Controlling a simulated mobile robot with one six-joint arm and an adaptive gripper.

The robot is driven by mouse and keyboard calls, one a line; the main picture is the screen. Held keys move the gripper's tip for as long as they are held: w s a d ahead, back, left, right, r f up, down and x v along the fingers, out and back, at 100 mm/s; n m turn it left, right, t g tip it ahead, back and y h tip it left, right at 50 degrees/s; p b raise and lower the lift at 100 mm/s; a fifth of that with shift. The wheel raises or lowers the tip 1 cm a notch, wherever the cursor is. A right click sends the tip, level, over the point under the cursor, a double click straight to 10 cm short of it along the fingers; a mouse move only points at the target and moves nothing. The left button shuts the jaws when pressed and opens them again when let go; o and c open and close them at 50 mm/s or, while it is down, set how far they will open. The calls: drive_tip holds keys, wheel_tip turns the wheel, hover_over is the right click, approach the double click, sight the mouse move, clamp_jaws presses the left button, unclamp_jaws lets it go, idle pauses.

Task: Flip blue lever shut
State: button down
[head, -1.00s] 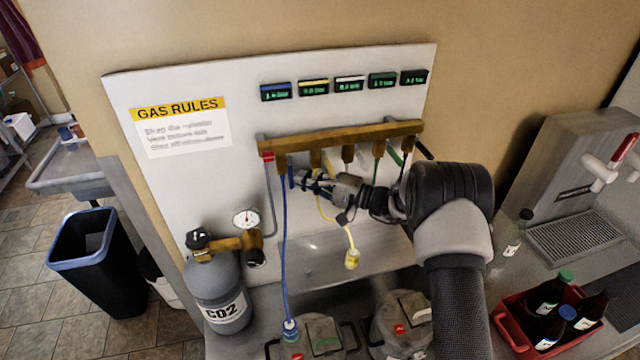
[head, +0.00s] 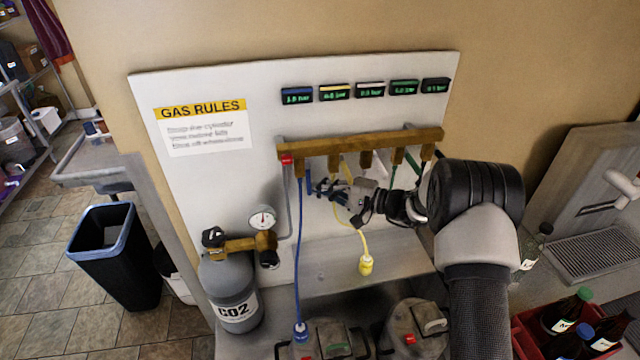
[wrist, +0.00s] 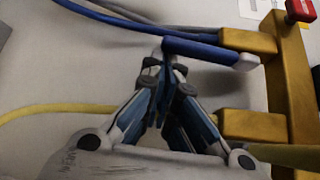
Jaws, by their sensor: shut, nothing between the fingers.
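The blue lever (head: 308,181) hangs down beside the leftmost brass valve of the manifold (head: 365,142). In the wrist view the blue lever (wrist: 208,53) lies roughly in line with its brass valve body, at a slight angle, with a pale end near the valve. My gripper (head: 319,188) is shut and empty, just right of the lever in the head view. In the wrist view my gripper's fingertips (wrist: 165,52) are at the lever's free end. They look touching or nearly so; I cannot tell which.
A blue hose (head: 297,250) runs down next to the lever. A yellow hose (head: 362,240) hangs behind my gripper with a loose yellow connector. A red knob (head: 286,159) sits at the manifold's left end. The CO2 cylinder (head: 232,290) stands lower left.

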sight(310, 194)
drive_tip(key=shift+m+g+h, duration=0.5)
drive_tip(key=shift+m+h, duration=0.1)
drive_tip(key=shift+m, duration=0.1)
drive_tip(key=s+b, duration=0.1)
drive_tip(key=s+d+r+b, duration=0.1)
drive_tip(key=s, duration=0.1)
drive_tip(key=s+b, duration=0.1)
drive_tip(key=shift+s+d+r+b, duration=0.15)
drive_tip(key=shift+s+r+b, duration=0.05)
drive_tip(key=shift+s+b, duration=0.15)
drive_tip(key=shift+s+d+r+b, duration=0.25)
drive_tip(key=shift+s+r+b, duration=0.4)
drive_tip(key=shift+s, duration=0.15)
drive_tip(key=shift+r, duration=0.1)
drive_tip(key=v, duration=1.2)
